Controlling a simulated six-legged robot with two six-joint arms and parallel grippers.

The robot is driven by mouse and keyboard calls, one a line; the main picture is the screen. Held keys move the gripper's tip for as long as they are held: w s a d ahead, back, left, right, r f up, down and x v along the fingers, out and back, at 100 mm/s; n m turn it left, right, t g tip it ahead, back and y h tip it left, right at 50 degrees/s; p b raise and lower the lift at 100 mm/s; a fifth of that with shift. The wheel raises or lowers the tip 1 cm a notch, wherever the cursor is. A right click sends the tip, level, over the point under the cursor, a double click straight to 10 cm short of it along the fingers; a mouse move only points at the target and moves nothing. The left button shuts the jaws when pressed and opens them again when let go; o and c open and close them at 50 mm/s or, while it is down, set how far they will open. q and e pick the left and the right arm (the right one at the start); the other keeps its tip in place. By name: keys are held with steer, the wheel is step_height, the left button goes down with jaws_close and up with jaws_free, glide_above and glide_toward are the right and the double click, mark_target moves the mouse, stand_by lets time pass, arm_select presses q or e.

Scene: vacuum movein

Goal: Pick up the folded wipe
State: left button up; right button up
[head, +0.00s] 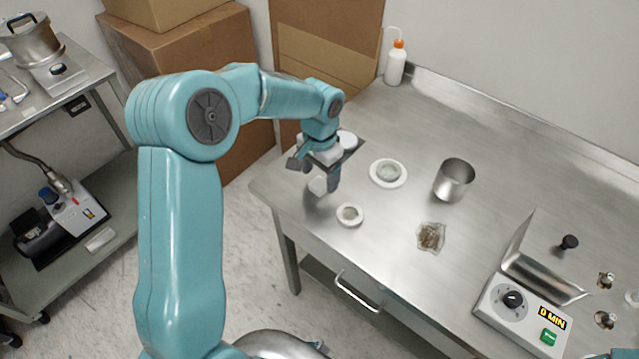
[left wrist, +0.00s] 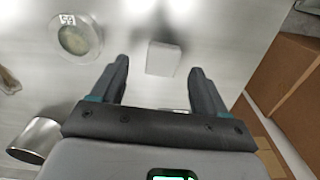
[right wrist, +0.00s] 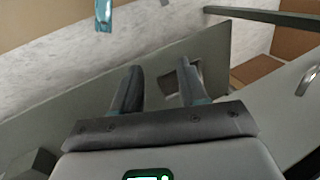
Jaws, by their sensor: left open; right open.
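The folded wipe (head: 318,186) is a small white block lying on the steel table near its left corner. In the left wrist view the wipe (left wrist: 163,59) lies just beyond and between my left fingertips, with no clear contact. My left gripper (head: 314,175) is open and points down over the wipe, hiding part of it in the head view. The left fingers (left wrist: 160,67) stand wide apart with nothing held. My right gripper (right wrist: 158,68) is open and empty, away from the wipe, and does not show in the head view.
A small labelled dish (head: 350,215) sits close to the wipe. A larger white dish (head: 388,173), a steel beaker (head: 454,180) and a crumpled clear bag (head: 431,237) stand farther right. A timer device (head: 522,312) is at front right. Cardboard boxes (head: 195,75) stand behind the left arm.

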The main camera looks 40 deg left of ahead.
mark_target(319, 183)
arm_select(q)
steer(key=f, duration=0.2)
steer(key=shift+w+a+f, duration=0.1)
steer(key=shift+w+f, duration=0.1)
steer(key=shift+f, duration=0.1)
steer(key=shift+s+a+f, duration=0.15)
steer(key=shift+s+f, duration=0.05)
steer(key=shift+s, duration=0.1)
steer(key=shift+w+d, duration=0.2)
steer(key=shift+w, duration=0.05)
steer(key=c, duration=0.9)
steer(key=shift+a, duration=0.15)
steer(key=shift+c, duration=1.1)
steer(key=shift+s, duration=0.15)
steer(key=shift+w+r, duration=0.2)
step_height(319, 183, up, 20)
steer(key=shift+s+f, duration=0.15)
steer(key=shift+o, duration=0.4)
